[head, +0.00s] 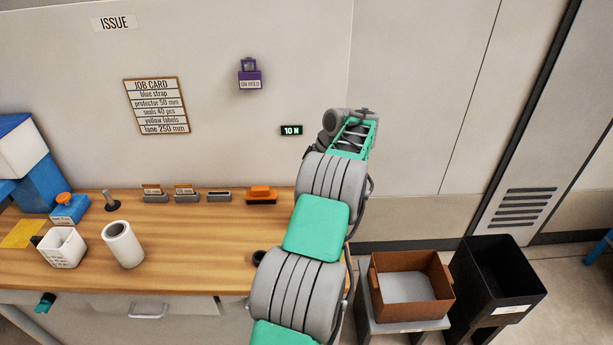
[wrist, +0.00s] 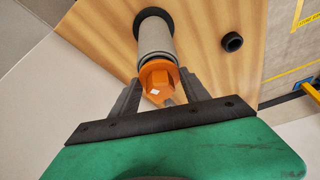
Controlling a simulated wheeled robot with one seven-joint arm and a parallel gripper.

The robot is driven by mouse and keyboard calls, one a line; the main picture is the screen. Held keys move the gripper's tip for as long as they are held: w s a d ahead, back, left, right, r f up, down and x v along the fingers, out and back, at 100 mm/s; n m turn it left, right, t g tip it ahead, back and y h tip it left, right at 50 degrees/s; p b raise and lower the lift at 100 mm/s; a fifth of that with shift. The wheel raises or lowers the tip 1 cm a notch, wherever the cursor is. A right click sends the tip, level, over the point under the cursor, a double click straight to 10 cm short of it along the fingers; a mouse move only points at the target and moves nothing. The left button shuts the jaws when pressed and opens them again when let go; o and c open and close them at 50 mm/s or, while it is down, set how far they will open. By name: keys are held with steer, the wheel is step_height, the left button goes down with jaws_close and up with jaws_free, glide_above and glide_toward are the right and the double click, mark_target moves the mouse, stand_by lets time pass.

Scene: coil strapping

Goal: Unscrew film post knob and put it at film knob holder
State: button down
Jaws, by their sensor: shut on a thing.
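The orange film post knob (wrist: 158,80) sits between the fingers of my gripper (wrist: 158,93) in the wrist view. My gripper is shut on it. The knob is in line with the end of a grey film post (wrist: 155,40), which has a black round base on the wooden table. I cannot tell whether the knob is still threaded on. A small black ring (wrist: 232,42), possibly the film knob holder, is on the table to the right of the post. In the head view my arm hides the post, the knob and my fingers.
The wooden table (head: 190,262) holds a white roll (head: 123,245), a white basket (head: 62,249), a blue dispenser (head: 70,209) and several small items along the back. A brown box (head: 376,293) and a black bin (head: 478,297) stand to the right.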

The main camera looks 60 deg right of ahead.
steer(key=shift+f, duration=0.15)
steer(key=shift+n+p, duration=0.4)
steer(key=shift+n+y, duration=0.3)
steer(key=shift+n, duration=0.3)
steer(key=shift+c, duration=2.3)
jaws_free()
